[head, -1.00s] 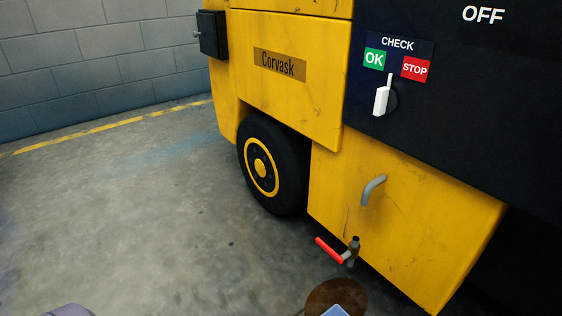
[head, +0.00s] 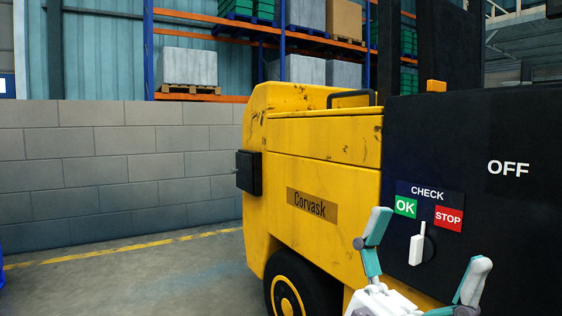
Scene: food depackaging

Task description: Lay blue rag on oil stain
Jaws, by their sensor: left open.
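My left gripper (head: 428,242) is at the lower right of the head view, with its two teal fingers spread apart and pointing up. No blue rag and no oil stain can be seen in this view. The floor by the machine's lower front is out of the picture. My right gripper is not in view.
The yellow machine (head: 325,165) marked Corvask fills the right side, with a white switch (head: 417,250) on its dark panel. A grey block wall (head: 110,165) and shelving stand behind. Bare floor (head: 150,285) lies left of the machine. A blue object (head: 2,265) shows at the left edge.

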